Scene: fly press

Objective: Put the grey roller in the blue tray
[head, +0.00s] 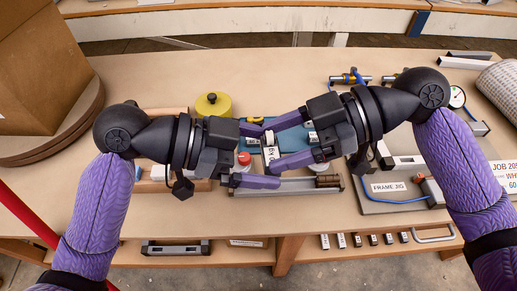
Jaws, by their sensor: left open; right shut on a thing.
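The blue tray (290,122) lies near the middle of the bench, largely covered by my grippers. My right gripper (268,148) reaches in from the right over it. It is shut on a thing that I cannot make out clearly. A white piece with black letters (271,154) shows between its fingers. My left gripper (272,157) is open, its fingertips close to the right gripper's. Small pale pieces (312,138) show beside the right fingers. I cannot tell which thing is the grey roller; it may be hidden by the grippers.
A metal fixture with a dark ribbed cylinder (328,181) lies just in front. A red button (243,158) shows beside the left gripper. A yellow round tin (213,104) stands behind it. The frame jig plate (385,205) is at right, a cardboard box (40,70) at left.

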